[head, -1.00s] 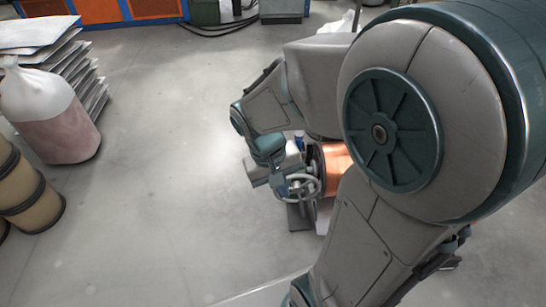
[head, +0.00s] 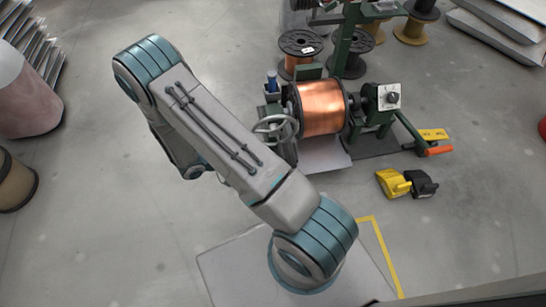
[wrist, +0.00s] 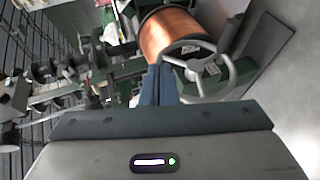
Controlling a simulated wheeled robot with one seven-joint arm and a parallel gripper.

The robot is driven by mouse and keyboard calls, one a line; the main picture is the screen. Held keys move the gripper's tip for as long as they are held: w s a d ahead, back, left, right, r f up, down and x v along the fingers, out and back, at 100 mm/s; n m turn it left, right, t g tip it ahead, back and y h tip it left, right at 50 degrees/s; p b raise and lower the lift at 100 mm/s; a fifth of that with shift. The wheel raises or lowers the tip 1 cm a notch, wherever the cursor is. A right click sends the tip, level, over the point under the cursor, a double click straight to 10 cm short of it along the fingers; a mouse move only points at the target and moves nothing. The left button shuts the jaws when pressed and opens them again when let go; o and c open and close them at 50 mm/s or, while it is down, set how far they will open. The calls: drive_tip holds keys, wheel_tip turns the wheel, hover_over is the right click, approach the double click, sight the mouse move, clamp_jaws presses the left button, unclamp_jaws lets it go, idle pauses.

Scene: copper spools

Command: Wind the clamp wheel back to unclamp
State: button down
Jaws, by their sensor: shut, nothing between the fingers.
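The clamp wheel (head: 290,130) is a pale grey handwheel at the left end of the winder, beside a full copper spool (head: 321,107). In the wrist view the wheel (wrist: 222,80) shows as a spoked ring, with the copper spool (wrist: 173,33) behind it. My gripper (wrist: 160,70) is shut and empty. Its dark blue fingertips overlap the left part of the wheel rim in the wrist view; I cannot tell whether they touch it. In the head view my gripper is hidden.
A yellow pedal (head: 393,184) and a black pedal (head: 422,184) lie on the floor in front of the winder. A lever with an orange grip (head: 438,151) sticks out at right. More spools (head: 300,50) stand behind. The floor at left is mostly open.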

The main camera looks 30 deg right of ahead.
wheel_tip(320, 180, down, 15)
drive_tip(key=a+n+t+y+b, duration=0.1)
drive_tip(key=a+n+t, duration=0.15)
drive_tip(key=t, duration=0.35)
drive_tip(key=s+d+b+x, duration=0.1)
drive_tip(key=b+x, duration=0.4)
drive_tip(key=x, duration=0.8)
drive_tip(key=shift+s+f, duration=0.2)
drive_tip(key=shift+s, duration=0.55)
drive_tip(key=shift+s+d+n, duration=0.15)
drive_tip(key=shift+n, duration=0.1)
